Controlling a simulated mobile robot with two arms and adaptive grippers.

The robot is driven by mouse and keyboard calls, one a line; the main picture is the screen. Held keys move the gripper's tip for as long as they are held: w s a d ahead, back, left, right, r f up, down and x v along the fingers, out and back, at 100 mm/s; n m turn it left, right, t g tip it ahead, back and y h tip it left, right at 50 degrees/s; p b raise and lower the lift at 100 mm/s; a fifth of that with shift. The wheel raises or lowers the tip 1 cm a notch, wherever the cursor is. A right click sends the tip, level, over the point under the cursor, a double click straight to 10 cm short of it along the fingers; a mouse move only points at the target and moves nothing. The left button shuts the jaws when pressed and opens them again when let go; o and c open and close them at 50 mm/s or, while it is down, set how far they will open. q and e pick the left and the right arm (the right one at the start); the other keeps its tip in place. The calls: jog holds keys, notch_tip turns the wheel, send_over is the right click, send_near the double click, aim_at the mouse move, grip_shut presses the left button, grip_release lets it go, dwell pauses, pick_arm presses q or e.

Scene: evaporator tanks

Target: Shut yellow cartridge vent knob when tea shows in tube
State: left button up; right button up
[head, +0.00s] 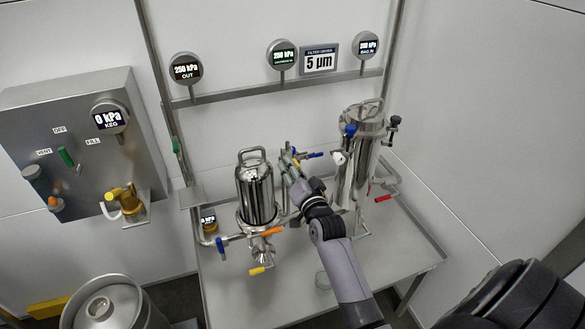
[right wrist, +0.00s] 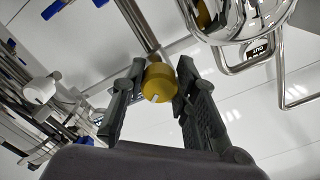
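The round yellow knob (right wrist: 158,84) with a short white mark sits at the end of a steel pipe (right wrist: 138,22) in the right wrist view. My right gripper (right wrist: 160,72) has one finger on each side of this knob, very close to it. I cannot tell whether both fingers press on it. In the head view my right gripper (head: 290,167) is between the left steel housing (head: 255,195) and the right steel housing (head: 358,165), and hides the knob. I cannot make out tea in a tube. My left gripper is not in view.
Blue-handled valves (head: 308,155) stand just behind my right gripper. An orange handle (head: 272,232) and a red handle (head: 383,198) stick out over the steel table (head: 300,295). The table's front right is mostly clear. The keg panel (head: 80,140) is at left.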

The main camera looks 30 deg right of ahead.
grip_shut()
jog(key=shift+n+p, duration=0.65)
jog(key=shift+n, duration=0.45)
jog(key=n+p, duration=0.1)
jog(key=n, duration=0.1)
jog(key=shift+n, duration=0.3)
jog(key=n+p, duration=0.1)
jog(key=n, duration=0.2)
jog(key=shift+d, duration=0.1)
jog(key=shift+n+p, duration=0.3)
jog(key=shift+n, duration=1.1)
jog(key=shift+f, duration=0.1)
